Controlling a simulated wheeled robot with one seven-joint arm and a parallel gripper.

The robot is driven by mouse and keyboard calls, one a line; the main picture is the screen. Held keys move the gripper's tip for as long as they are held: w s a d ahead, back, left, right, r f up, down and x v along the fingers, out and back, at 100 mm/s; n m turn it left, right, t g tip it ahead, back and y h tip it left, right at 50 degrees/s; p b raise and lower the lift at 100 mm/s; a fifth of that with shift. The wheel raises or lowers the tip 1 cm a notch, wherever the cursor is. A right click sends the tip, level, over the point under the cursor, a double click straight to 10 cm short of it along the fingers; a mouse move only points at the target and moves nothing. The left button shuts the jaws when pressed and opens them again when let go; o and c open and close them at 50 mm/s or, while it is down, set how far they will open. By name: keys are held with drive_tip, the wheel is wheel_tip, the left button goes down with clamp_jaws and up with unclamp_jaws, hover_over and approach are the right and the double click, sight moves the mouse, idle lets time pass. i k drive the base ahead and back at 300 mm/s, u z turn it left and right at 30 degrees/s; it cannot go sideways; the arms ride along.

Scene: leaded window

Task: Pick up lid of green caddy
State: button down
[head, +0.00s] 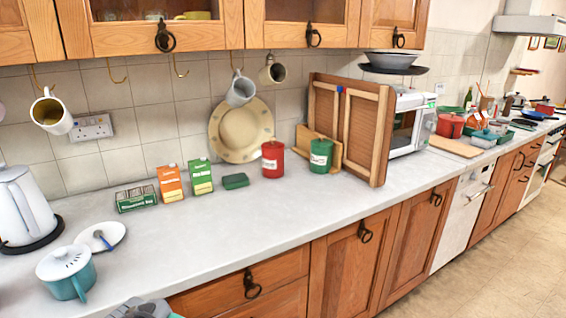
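The green caddy (319,162) stands upright on the grey worktop, right of a red caddy of similar shape. It has a pale label on its front. Its green lid (321,144) sits on top of it, with a small knob. My gripper's fingers are not in view. Only a grey part, probably of my arm, shows at the bottom edge, far to the left of and nearer than the green caddy.
The red caddy (273,160) stands close on the left. A wooden stand (302,137) is behind the green caddy, and a tall wooden panelled piece (381,135) is close on its right. A plate (241,130) leans against the tiles. The worktop in front is clear.

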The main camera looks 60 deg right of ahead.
sight(321, 142)
drive_tip(key=u, duration=1.1)
drive_tip(key=k, duration=1.05)
drive_tip(key=z, duration=1.85)
drive_tip(key=i, duration=0.1)
drive_tip(key=u, duration=0.05)
